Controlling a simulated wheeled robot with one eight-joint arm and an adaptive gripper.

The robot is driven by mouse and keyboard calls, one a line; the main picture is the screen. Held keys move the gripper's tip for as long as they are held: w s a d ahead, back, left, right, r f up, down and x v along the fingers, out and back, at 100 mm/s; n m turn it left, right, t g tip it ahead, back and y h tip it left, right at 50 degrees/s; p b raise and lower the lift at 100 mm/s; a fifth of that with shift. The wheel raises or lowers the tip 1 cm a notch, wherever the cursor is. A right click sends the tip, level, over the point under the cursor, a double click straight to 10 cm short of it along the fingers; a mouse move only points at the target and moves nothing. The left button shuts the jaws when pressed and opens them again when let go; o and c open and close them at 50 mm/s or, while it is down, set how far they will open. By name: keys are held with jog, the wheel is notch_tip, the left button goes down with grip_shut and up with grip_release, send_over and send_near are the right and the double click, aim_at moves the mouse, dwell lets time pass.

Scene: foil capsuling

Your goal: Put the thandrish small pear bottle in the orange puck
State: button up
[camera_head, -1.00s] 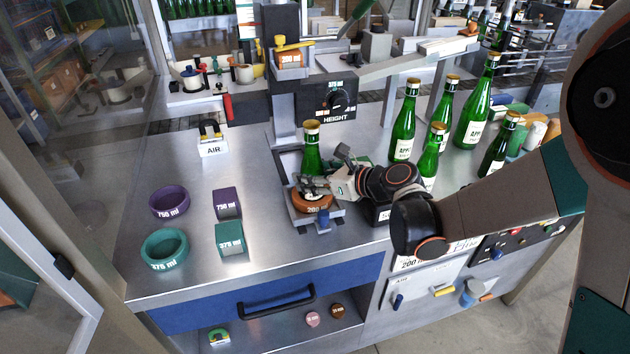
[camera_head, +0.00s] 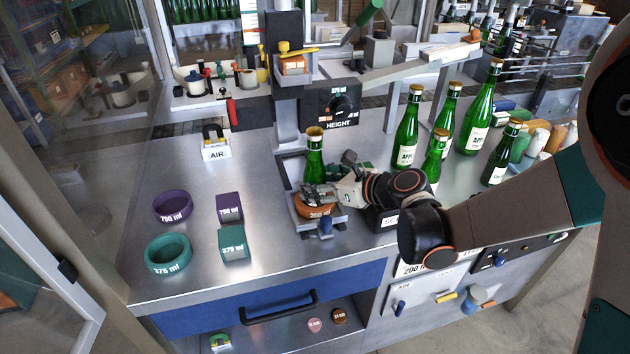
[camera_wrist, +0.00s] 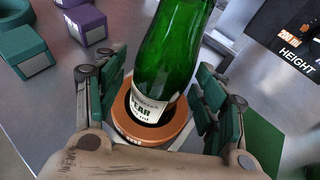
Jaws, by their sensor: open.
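The small green pear bottle (camera_head: 314,158) stands in the orange puck (camera_head: 318,211), under the capping column. In the wrist view, the bottle (camera_wrist: 172,55) leans a little, its label partly reading "PEAR", and its base sits inside the ring of the orange puck (camera_wrist: 150,137). My gripper (camera_head: 322,190) is low at the bottle from the right. In the wrist view, its two fingers (camera_wrist: 155,105) are spread on either side of the bottle, with gaps visible, so it is open. The bottle's very bottom is hidden inside the puck.
A purple ring (camera_head: 172,206) and a teal ring (camera_head: 168,253) lie at left, beside purple (camera_head: 229,207) and teal (camera_head: 233,242) blocks. Several green bottles (camera_head: 406,130) stand at right, behind my arm. The height dial box (camera_head: 331,104) is behind.

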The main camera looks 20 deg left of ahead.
jog(key=p+v, duration=0.2)
jog(key=v, duration=0.9)
jog(key=s+d+r+n+h, duration=0.2)
jog(key=s+d+n+h, duration=0.4)
jog(key=s+d+n, duration=0.3)
jog(key=s+d+r+n+t+h, duration=0.1)
jog(key=s+d+n+h, duration=0.5)
jog(key=d+n, duration=0.8)
jog(key=s+d+r, duration=0.1)
jog(key=s+d, duration=0.2)
jog(key=shift+s+d+t, duration=0.3)
jog(key=shift+s+d, duration=0.05)
jog(key=shift+s, duration=0.05)
